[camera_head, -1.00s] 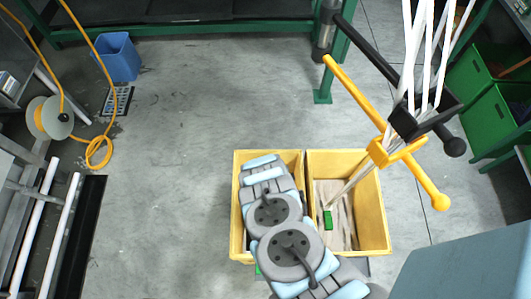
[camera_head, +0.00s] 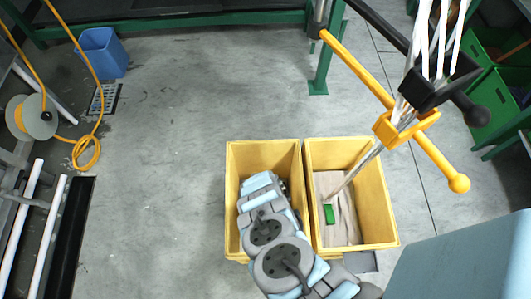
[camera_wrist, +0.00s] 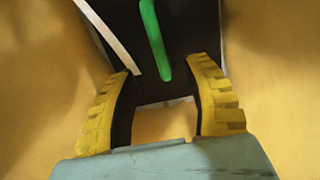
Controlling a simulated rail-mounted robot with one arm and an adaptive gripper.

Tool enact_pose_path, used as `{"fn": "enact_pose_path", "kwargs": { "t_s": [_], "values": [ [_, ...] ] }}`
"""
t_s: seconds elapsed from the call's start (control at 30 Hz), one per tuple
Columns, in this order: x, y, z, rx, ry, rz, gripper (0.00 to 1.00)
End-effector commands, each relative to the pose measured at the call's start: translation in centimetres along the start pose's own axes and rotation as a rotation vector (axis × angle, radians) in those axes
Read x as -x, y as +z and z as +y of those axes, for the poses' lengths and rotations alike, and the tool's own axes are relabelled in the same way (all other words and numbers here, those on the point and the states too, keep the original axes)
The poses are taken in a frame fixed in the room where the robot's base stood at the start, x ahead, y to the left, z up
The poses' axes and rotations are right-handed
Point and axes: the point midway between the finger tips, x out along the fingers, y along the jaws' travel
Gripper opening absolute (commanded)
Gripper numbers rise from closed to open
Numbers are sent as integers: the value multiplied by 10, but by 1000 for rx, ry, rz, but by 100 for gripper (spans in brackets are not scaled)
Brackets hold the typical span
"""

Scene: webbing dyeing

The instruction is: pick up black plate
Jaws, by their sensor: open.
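In the wrist view, a black flat surface (camera_wrist: 185,28), which looks like the black plate, lies ahead of my gripper (camera_wrist: 163,68). A green strip (camera_wrist: 154,40) runs along it and a pale strip (camera_wrist: 108,38) lies at its left. My gripper's yellow ribbed fingers are apart, one on each side of the plate's lower part in the picture; I cannot tell whether they touch it. In the head view, my arm reaches into the left yellow bin (camera_head: 233,185) and hides the gripper and the plate.
A right yellow bin (camera_head: 387,215) stands beside the left one, with pale material and a small green piece (camera_head: 329,214) inside. A yellow and black frame (camera_head: 345,62) with white webbing hangs over it. A blue bin (camera_head: 103,55) stands far left.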

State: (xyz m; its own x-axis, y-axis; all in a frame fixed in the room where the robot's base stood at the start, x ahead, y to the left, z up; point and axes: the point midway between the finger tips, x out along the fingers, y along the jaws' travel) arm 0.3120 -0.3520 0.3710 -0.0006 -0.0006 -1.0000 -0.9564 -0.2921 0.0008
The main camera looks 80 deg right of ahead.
Motion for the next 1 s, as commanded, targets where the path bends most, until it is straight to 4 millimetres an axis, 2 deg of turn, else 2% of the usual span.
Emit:
{"fn": "enact_pose_path", "kwargs": {
  "t_s": [0.03,0.2,0.67,1.0],
  "values": [
    [-12,0,0,2,0,1,49],
    [-33,1,1,0,0,-2,49],
    [-50,0,0,-1,-1,0,49],
    [-87,2,3,0,-1,1,49]
  ]
}}
